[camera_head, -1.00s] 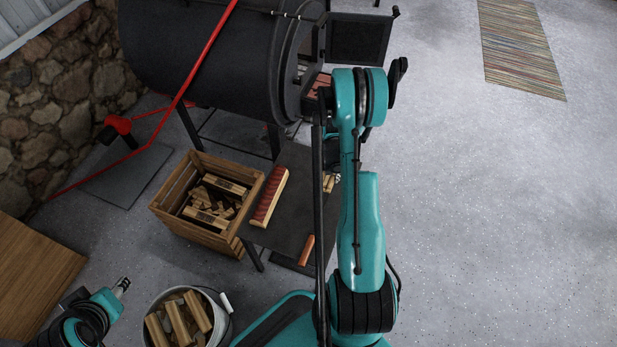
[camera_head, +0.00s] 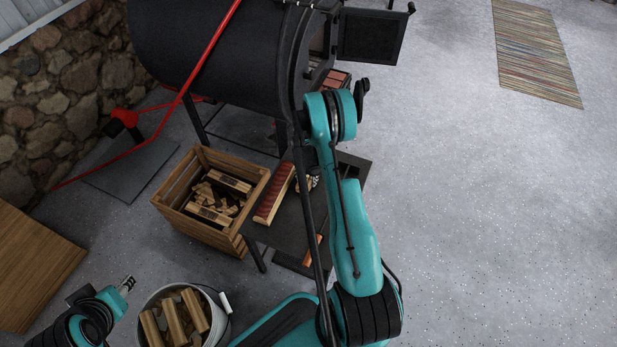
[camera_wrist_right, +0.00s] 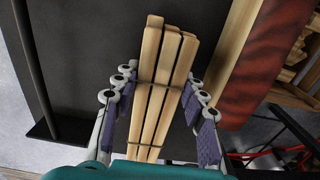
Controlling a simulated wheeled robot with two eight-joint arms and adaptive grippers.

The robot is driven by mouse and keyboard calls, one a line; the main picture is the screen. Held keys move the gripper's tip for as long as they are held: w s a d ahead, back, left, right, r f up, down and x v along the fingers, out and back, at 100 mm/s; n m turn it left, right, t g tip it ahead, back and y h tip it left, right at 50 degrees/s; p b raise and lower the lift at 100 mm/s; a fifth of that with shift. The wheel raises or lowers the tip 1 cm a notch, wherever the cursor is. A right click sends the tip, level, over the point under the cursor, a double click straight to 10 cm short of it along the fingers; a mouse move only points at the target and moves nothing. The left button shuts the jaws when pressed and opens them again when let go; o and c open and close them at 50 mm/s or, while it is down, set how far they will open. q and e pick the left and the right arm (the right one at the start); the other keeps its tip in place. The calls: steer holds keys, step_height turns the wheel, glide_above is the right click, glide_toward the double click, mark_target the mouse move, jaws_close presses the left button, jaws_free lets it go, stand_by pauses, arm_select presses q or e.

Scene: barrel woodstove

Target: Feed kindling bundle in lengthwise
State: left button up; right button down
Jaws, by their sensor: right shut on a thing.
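The kindling bundle (camera_wrist_right: 160,85), several pale sticks tied with dark bands, is in my right gripper (camera_wrist_right: 160,100). The gripper's purple-padded fingers are shut on either side of it, above the dark table (camera_head: 280,230). In the head view my right forearm largely hides the gripper and bundle. The black barrel stove (camera_head: 215,55) lies at the top, its door (camera_head: 378,37) swung open to the right; the arm and stove rim partly hide the opening. My left gripper (camera_head: 128,283) is at the lower left, away from the bundle; its jaw state is unclear.
A long piece with a red ridged top (camera_head: 274,195) lies on the table beside the right gripper. A wooden crate (camera_head: 228,238) and a bucket (camera_head: 219,318) hold wood pieces. Open floor extends right.

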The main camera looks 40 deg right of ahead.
steer(key=shift+f, duration=0.1)
steer(key=c, duration=0.9)
jaws_free()
steer(key=shift+o, duration=0.2)
